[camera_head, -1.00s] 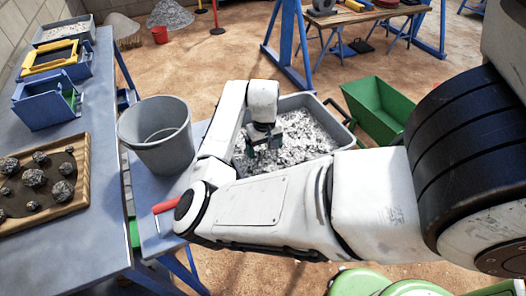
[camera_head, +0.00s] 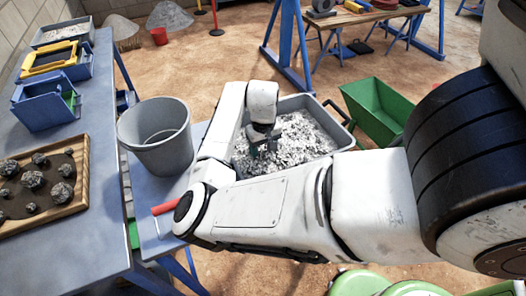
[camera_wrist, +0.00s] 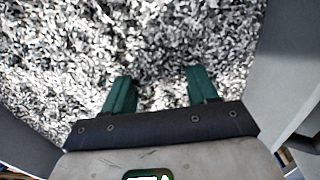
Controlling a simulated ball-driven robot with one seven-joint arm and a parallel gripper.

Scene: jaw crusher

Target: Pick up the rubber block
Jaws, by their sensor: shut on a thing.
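My gripper (camera_head: 263,149) is down in a grey tub (camera_head: 345,133) of mottled grey-and-white chips (camera_head: 301,133). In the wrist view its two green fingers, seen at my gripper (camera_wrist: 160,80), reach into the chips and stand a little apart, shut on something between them. A darker patch there (camera_wrist: 156,92) is likely the rubber block, but its outline is lost among the chips. No other rubber block can be made out. In the head view the fingertips are partly hidden by the wrist and the chips.
A grey bucket (camera_head: 157,139) stands left of the tub, with a red-handled tool (camera_head: 163,208) near it. A green hopper (camera_head: 376,110) is at the right. The left bench (camera_head: 98,125) holds a tray of rocks (camera_head: 74,208) and a blue box (camera_head: 44,104). Tub walls surround the gripper.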

